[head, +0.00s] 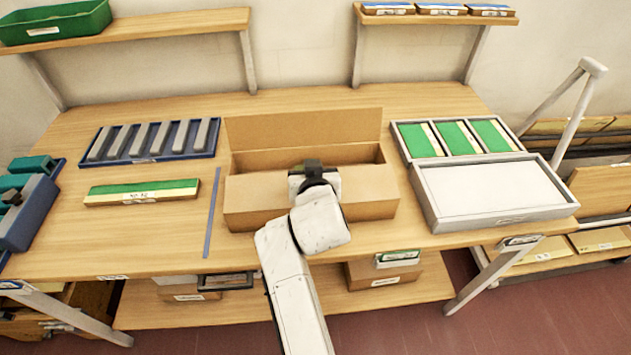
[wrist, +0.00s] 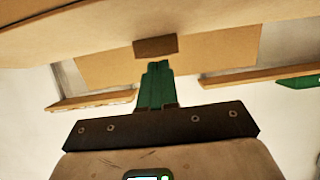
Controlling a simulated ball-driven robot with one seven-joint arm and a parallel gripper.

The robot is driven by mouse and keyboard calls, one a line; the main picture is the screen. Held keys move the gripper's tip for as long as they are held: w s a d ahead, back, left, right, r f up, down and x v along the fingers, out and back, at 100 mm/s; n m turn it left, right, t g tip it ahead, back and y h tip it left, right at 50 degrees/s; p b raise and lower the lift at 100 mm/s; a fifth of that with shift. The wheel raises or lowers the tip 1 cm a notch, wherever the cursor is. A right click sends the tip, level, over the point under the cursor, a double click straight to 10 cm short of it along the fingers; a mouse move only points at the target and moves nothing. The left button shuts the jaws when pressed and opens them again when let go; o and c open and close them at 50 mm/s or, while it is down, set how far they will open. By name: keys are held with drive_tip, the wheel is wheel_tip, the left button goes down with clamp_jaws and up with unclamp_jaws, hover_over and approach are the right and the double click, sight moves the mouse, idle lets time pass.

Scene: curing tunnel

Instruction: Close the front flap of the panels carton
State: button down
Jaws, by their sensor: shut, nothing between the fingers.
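The brown panels carton (head: 380,207) stands open at the middle of the bench. Its back flap (head: 300,128) stands up behind the dark opening. The front flap (head: 255,188) is at the near side, away from the opening; its exact angle is hard to tell. My gripper (head: 312,168) is over the middle of the near side, and my wrist hides part of it. In the wrist view, my green fingers (wrist: 155,85) are together and empty, pointing toward the cardboard (wrist: 230,20). Whether they touch the flap is unclear.
Left of the carton are a blue tray (head: 86,160) of grey bars and a green-topped panel (head: 140,192). Right are a tray of green panels (head: 402,146) and a white-topped box (head: 500,190), close to the carton. Shelves (head: 190,22) stand behind.

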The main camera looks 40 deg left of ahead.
drive_tip(key=shift+w+a+f+b, duration=0.35)
drive_tip(key=shift+f+b, duration=0.15)
drive_tip(key=shift+b, duration=0.2)
idle(0.4)
